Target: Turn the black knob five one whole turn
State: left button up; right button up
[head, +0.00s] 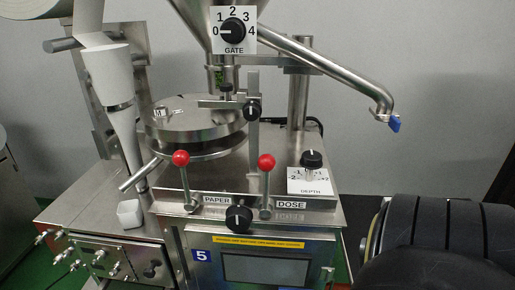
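Several black knobs show on the steel machine, and none carries a readable "five". A round black knob (239,217) is on the front, between the PAPER and DOSE labels. The black GATE knob (233,31) sits on a white plate marked 0 to 4. A black knob (312,158) stands above the DEPTH plate (308,181), and another (253,111) is on the post clamp. Neither of my grippers is in view, and no gripper is seen at any knob.
Two red-ball levers (181,158) (266,161) stand on either side above the front knob. A bent steel pipe (335,64) with a blue tip reaches right. A white paper strip (111,85) runs down at left. A large black ribbed shape fills the lower right.

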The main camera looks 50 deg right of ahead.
aim_at(239, 217)
jog(key=z, duration=0.05)
jog(key=k, duration=0.1)
jog(key=z, duration=1.15)
